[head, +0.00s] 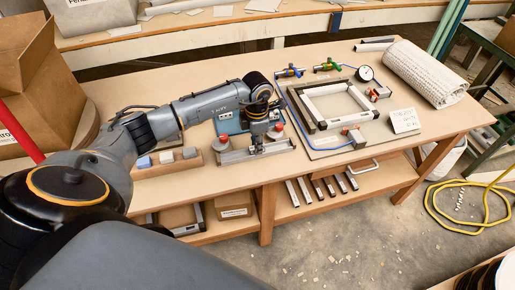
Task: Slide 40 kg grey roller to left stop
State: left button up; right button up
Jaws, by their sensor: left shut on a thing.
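A grey metal rail fixture (230,157) lies near the front edge of the workbench, left of centre. A grey part with a red top (224,140) stands at its left end, and a second red-topped part (276,130) is towards its right end. My left gripper (258,149) points down at the rail between these two and is shut on a small part there. The fingers mostly hide that part, and I cannot tell if it is the grey roller. No other roller shows clearly. My right gripper is not in view.
A white frame (335,104) sits on a board right of the rail, with a gauge (365,73) behind. A white roll (425,73) lies at the right. A wooden block with small pieces (166,162) is left of the rail. A cardboard box (40,80) stands far left.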

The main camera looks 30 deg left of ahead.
pick_arm(q)
jog(key=shift+s+a, duration=0.15)
grip_shut()
jog(key=shift+s+a+p, duration=0.35)
jog(key=shift+s+a, duration=0.3)
jog(key=shift+s, duration=0.2)
jog(key=shift+a, duration=0.1)
jog(key=shift+s+a, duration=0.25)
jog(key=shift+s, duration=0.1)
jog(key=shift+s+a, duration=0.45)
jog(key=shift+s, duration=0.05)
jog(key=shift+s+a, duration=0.1)
jog(key=shift+s, duration=0.05)
jog(key=shift+s+a+p, duration=0.4)
jog(key=shift+s+a, duration=0.25)
jog(key=shift+s, duration=0.15)
jog(key=shift+s+a, duration=0.1)
